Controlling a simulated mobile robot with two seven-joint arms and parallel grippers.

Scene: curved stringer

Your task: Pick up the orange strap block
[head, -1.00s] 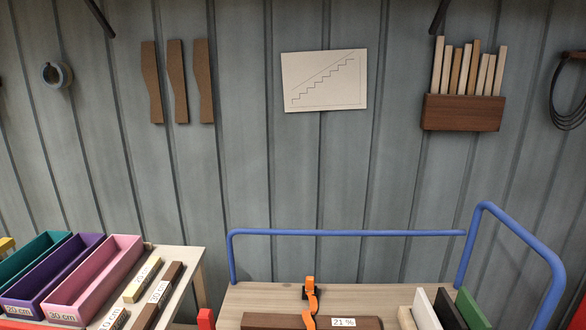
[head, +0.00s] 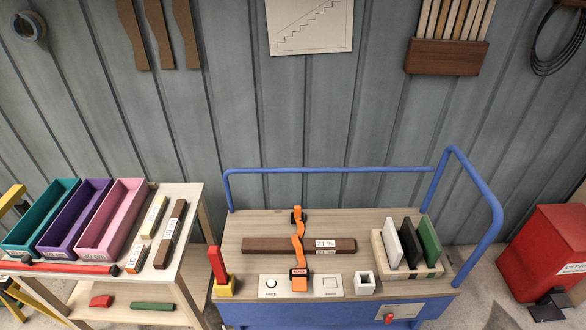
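The orange strap (head: 297,243) lies on the blue-railed cart, draped across a long brown wooden bar (head: 272,245) with a "21 %" label. Neither of my grippers shows in the head view.
The cart top (head: 355,225) also holds a wooden rack with white, black and green plates (head: 428,243) and a white square holder (head: 365,283). A red and yellow piece (head: 218,270) stands at its left edge. Left, a table carries teal, purple and pink bins (head: 112,216).

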